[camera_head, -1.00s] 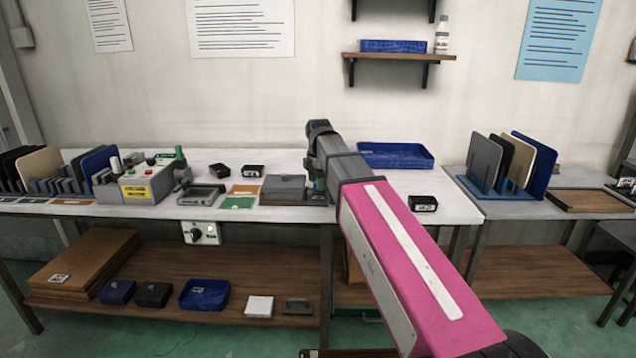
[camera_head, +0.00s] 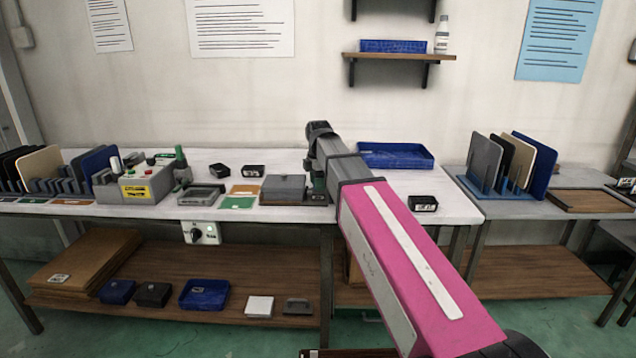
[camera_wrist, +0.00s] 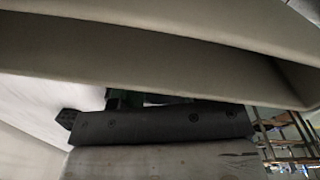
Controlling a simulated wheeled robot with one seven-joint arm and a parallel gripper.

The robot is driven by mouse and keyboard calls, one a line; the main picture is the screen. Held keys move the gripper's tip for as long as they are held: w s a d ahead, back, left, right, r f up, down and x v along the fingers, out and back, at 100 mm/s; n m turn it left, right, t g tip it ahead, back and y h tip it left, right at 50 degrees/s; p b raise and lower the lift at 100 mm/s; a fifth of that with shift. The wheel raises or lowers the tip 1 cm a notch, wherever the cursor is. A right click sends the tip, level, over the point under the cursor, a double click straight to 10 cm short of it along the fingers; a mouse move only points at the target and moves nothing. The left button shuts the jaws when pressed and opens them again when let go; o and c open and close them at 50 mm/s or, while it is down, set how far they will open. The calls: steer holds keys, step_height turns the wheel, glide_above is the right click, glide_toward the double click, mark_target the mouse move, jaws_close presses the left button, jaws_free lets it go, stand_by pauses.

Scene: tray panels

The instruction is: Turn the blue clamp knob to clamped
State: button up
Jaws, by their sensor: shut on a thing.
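My gripper (camera_head: 318,184) is mostly hidden behind my forearm in the head view, low over the bench at the right end of a grey fixture block (camera_head: 284,187) on a dark base. In the wrist view my gripper (camera_wrist: 128,98) shows as a dark bar with green parts beyond it, partly covered by a large pale shape. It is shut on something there. The blue clamp knob itself does not show in either view. From its place, the held thing is most likely that knob, but its angle cannot be read.
A blue tray (camera_head: 396,160) lies behind my arm, and a small black box (camera_head: 422,203) lies right of it. Green (camera_head: 238,203) and orange cards lie beside the block. An upright panel rack (camera_head: 480,188) is at right.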

steer(key=m, duration=0.5)
steer(key=shift+w+m, duration=0.1)
steer(key=shift+m, duration=2.1)
steer(key=o, duration=0.9)
steer(key=shift+r, duration=0.1)
step_height(320, 180, up, 11)
steer(key=shift+a+f, duration=0.1)
steer(key=shift+f, duration=0.1)
